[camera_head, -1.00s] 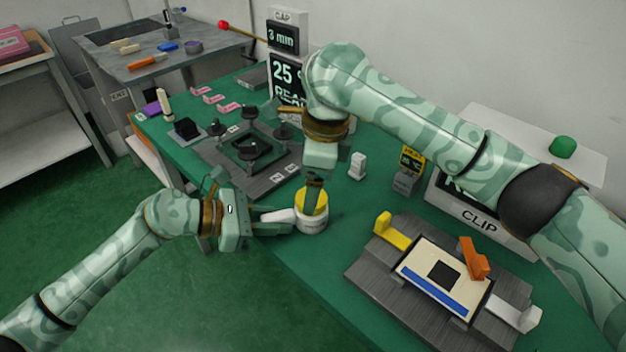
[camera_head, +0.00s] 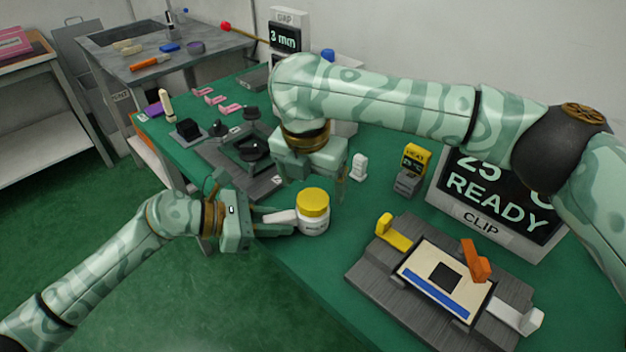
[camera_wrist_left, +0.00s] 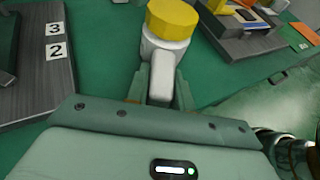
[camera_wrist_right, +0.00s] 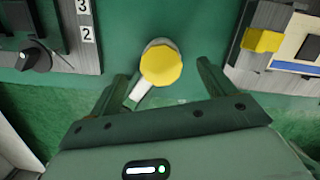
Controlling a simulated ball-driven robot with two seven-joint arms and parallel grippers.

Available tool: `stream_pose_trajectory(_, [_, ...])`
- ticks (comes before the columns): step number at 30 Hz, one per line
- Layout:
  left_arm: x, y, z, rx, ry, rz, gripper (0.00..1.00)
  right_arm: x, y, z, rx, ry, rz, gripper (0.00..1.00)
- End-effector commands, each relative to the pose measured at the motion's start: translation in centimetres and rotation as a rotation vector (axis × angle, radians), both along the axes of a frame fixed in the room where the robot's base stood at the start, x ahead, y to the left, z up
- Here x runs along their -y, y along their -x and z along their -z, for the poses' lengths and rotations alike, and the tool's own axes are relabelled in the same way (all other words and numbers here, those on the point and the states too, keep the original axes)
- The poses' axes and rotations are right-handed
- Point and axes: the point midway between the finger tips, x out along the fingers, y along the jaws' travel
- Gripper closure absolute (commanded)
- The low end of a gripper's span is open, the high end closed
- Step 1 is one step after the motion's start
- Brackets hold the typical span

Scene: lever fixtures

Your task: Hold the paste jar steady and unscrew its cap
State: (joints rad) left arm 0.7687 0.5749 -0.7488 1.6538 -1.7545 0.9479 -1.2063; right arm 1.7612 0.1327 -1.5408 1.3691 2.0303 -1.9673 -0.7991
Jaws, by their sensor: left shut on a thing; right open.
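The paste jar (camera_head: 314,227) is white with a yellow cap (camera_head: 314,202) on top. It stands upright at the table's near left edge. A pale handle-like piece (camera_head: 281,217) sticks out from its left side. My left gripper (camera_head: 288,222) is shut on this piece; the left wrist view shows the fingers on both sides of it (camera_wrist_left: 161,78). My right gripper (camera_head: 322,184) is open and empty, above and a little behind the cap. In the right wrist view, the cap (camera_wrist_right: 161,66) shows between the spread fingers, which do not touch it.
A grey fixture with a yellow lever (camera_head: 392,231) and an orange lever (camera_head: 475,260) stands right of the jar. A dark fixture with black knobs (camera_head: 252,149) lies behind left. A small white block (camera_head: 359,167) and a display sign (camera_head: 497,190) stand further back.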

Motion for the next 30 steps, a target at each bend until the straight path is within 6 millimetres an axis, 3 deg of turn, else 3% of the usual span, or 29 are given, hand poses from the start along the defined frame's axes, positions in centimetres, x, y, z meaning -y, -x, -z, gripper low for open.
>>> stream_pose_trajectory(14, [0.0,0.0,0.1,-0.001,-0.001,0.0,1.0,0.0,0.0,0.2,0.0,-0.001,0.06,0.18])
stream_pose_trajectory(30, [0.0,0.0,0.1,-0.001,-0.001,0.0,1.0,0.0,0.0,3.0,-0.001,-0.001,0.058,0.18])
